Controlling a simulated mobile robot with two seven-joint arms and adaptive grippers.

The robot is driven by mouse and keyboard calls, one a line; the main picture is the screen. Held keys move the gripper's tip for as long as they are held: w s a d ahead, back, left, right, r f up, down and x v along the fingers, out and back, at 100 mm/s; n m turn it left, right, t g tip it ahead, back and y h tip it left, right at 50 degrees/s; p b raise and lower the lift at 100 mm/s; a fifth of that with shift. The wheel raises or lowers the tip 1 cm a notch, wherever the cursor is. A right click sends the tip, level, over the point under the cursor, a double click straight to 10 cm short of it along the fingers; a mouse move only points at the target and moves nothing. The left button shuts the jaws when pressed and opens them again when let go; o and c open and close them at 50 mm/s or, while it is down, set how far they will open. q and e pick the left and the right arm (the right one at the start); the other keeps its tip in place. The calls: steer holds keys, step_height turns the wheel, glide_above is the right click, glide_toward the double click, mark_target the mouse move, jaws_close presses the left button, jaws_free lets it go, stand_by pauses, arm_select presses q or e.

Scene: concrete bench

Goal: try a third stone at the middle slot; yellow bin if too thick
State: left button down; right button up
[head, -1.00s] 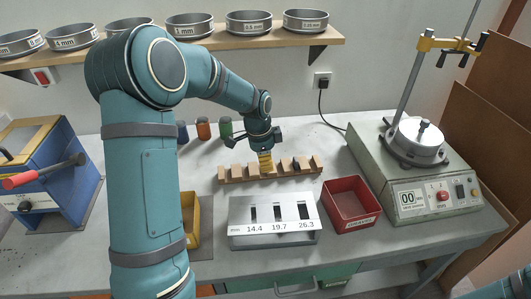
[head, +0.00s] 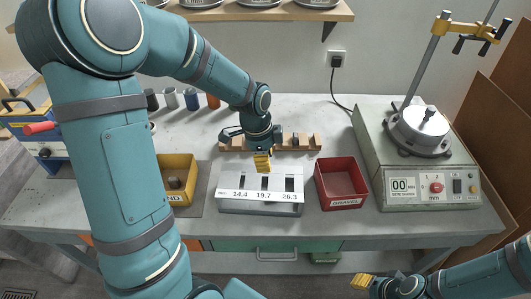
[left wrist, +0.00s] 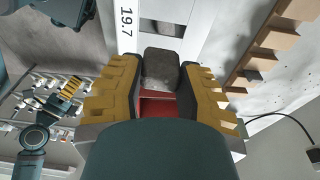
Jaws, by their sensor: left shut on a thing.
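My left gripper (head: 262,162) is shut on a dark grey stone (left wrist: 161,68), which shows between the yellow finger pads in the left wrist view. In the head view the fingers hide the stone. They are over the back part of the grey slot gauge (head: 230,205), near the middle slot (head: 264,183) marked 19.7. I cannot tell that the stone touches the gauge. The yellow bin (head: 190,163) stands left of the gauge with a dark stone (head: 175,183) in it. My right gripper (head: 362,281) is at the bottom right, away from the bench things; its opening is unclear.
A red bin (head: 341,203) labelled GRAVEL stands close right of the gauge and looks empty. The notched wooden rack (head: 312,144) is behind the gauge. A machine with a metal pan (head: 420,128) fills the right of the bench. Several small jars (head: 191,99) stand at the back left.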

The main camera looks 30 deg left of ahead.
arm_select(q)
steer(key=shift+f+b, duration=1)
steer(key=shift+f, duration=0.3)
steer(key=shift+f+b, duration=0.85)
steer(key=shift+f, duration=0.3)
steer(key=shift+f+b, duration=0.5)
steer(key=shift+f, duration=0.2)
stand_by(0.4)
steer(key=shift+r, duration=0.1)
steer(key=shift+r+p, duration=2.75)
steer(key=shift+r, duration=0.7)
steer(key=shift+a, duration=0.1)
